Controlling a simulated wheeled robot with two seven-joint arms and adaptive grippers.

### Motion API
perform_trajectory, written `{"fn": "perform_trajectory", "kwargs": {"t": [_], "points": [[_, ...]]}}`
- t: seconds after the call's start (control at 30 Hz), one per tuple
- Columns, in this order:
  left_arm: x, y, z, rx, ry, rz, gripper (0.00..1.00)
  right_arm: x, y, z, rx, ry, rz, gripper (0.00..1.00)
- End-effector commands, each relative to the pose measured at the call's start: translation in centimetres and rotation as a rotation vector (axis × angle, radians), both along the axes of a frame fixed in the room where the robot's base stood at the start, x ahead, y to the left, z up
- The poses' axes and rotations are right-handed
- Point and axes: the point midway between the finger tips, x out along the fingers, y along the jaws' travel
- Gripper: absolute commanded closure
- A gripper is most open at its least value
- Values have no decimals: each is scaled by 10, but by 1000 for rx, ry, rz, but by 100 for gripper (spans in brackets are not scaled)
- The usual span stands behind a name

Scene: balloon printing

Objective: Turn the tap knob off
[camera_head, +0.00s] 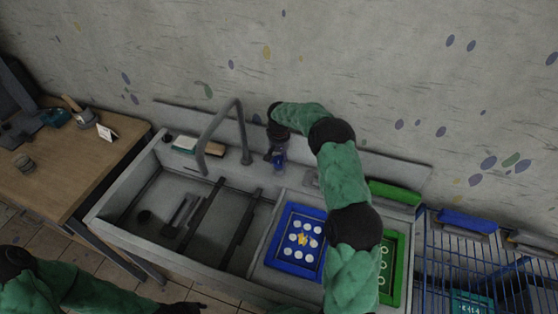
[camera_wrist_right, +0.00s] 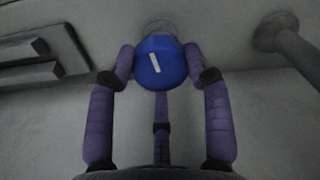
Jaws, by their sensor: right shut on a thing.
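The tap knob (camera_wrist_right: 161,62) is blue with a white bar mark and shows in the right wrist view, top middle. The mark is tilted a little from upright. My right gripper (camera_wrist_right: 160,70) has purple fingers on both sides of the knob and is shut on it. In the head view my right gripper (camera_head: 279,158) is at the back of the sink, right of the grey tap spout (camera_head: 240,130), and it hides most of the knob. My left arm shows at the lower left; its gripper fingers are not clearly visible.
The sink (camera_head: 205,205) has dark bars across its basin. A blue screen frame (camera_head: 270,262) and a green one (camera_head: 399,285) lie to the right. A wooden table (camera_head: 60,165) stands at left, and a blue wire basket (camera_head: 440,260) stands at right.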

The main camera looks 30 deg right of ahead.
Motion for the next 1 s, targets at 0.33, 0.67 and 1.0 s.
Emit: {"fn": "perform_trajectory", "kwargs": {"t": [0.33, 0.67, 1.0], "points": [[0, 0, -7, 0, 0, 0, 60, -2, 2, -4, 3, 8, -163, 82], [0, 0, -8, 0, 0, 0, 60, -3, 2, -3, 2, 10, -203, 82], [0, 0, -8, 0, 0, 0, 60, -3, 2, -4, 4, 10, -203, 35]]}}
